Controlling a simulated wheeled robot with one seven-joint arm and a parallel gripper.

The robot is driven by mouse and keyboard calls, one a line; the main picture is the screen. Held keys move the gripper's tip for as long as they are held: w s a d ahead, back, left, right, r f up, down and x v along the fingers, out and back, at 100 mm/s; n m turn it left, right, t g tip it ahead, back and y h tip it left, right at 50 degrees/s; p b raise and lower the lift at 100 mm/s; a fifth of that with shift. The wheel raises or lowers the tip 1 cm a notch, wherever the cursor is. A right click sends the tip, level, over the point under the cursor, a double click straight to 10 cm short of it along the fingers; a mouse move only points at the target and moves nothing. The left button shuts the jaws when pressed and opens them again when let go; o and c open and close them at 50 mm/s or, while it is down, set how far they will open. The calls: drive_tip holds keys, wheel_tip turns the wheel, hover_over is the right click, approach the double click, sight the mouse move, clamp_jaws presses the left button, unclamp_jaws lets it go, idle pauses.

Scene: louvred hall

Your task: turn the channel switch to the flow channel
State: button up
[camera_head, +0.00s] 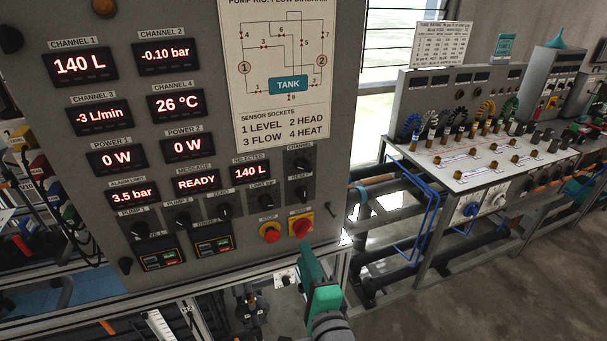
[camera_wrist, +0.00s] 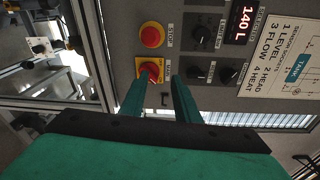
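The channel switch (camera_head: 302,164) is a small black knob at the upper right of the grey panel's controls; it also shows in the wrist view (camera_wrist: 229,76). Its pointer direction is too small to read. The selected display (camera_head: 250,172) reads 140 L, matching the channel 1 display (camera_head: 80,66). The channel 3 display (camera_head: 99,117) reads -3 L/min, and the legend (camera_head: 283,130) names 3 as flow. My gripper (camera_head: 312,268) is below and right of the switch, apart from it.
The reset knob (camera_head: 303,194) sits just below the switch. The red main switch (camera_head: 300,226) and red stop button (camera_head: 270,232) are close to my fingers. The limit knob (camera_head: 265,199) is to the left. A bench (camera_head: 470,180) with sockets stands at the right.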

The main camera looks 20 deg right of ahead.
sight(305, 170)
drive_tip(key=w+d+r+m+y, duration=0.1)
drive_tip(key=d+r+m+y, duration=0.2)
drive_tip(key=r, duration=1.3)
drive_tip(key=shift+t+h, duration=0.4)
drive_tip(key=shift+h, duration=0.2)
drive_tip(key=shift+w+d+r, duration=0.1)
drive_tip(key=shift+w+d, duration=0.1)
drive_tip(key=shift+w, duration=2.3)
drive_tip(key=shift+w+d+r, duration=0.1)
drive_tip(key=shift+w+d, duration=0.1)
drive_tip(key=shift+w, duration=2.3)
clamp_jaws()
